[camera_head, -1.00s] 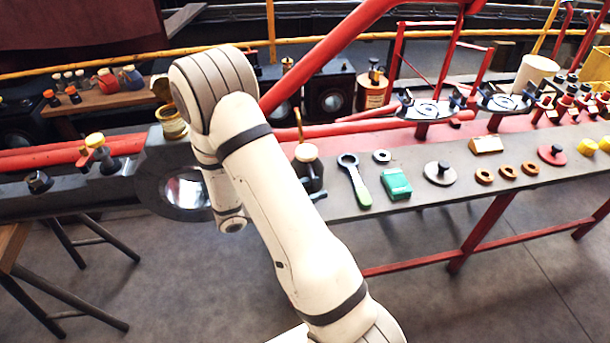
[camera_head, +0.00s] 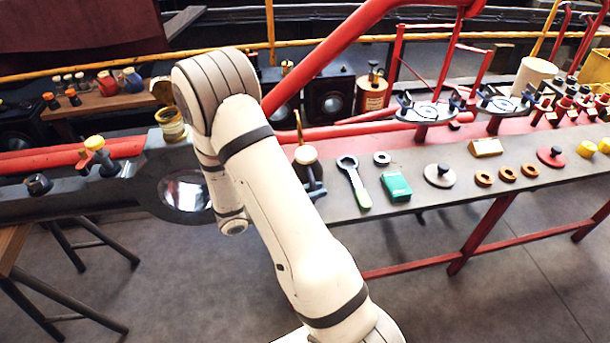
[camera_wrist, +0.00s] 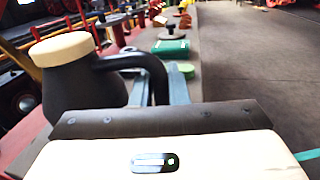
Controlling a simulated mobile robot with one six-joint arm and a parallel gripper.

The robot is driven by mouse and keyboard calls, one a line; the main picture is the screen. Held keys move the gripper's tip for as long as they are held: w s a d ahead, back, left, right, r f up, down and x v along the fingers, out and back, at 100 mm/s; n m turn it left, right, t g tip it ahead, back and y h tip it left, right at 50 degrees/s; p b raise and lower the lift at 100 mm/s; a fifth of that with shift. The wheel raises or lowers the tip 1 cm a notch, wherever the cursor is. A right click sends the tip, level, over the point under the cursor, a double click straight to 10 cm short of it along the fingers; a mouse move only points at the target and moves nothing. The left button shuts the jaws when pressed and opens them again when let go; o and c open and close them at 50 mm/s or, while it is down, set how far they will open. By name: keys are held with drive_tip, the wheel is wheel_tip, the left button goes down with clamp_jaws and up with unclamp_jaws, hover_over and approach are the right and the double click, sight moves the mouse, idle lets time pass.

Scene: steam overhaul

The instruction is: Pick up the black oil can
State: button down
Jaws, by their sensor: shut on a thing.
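The black oil can (camera_wrist: 82,82) has a round cream lid and a curved black handle on its right side. It fills the left of the wrist view. In the head view the oil can (camera_head: 302,171) stands upright at the bench edge, partly hidden by my arm. My gripper (camera_wrist: 160,88) is shut on the handle, with its grey fingers around the handle's lower part. Whether the can's base touches the bench is hidden.
Right of the can lie a green-handled wrench (camera_head: 354,182), a green box (camera_head: 396,186), a grey disc with a knob (camera_head: 439,175) and several orange rings. An open brass-coloured pot (camera_head: 171,128) stands left of my arm. The floor in front of the bench is clear.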

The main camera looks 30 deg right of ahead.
wheel_tip(320, 180, up, 10)
drive_tip(key=p, duration=0.3)
idle(0.7)
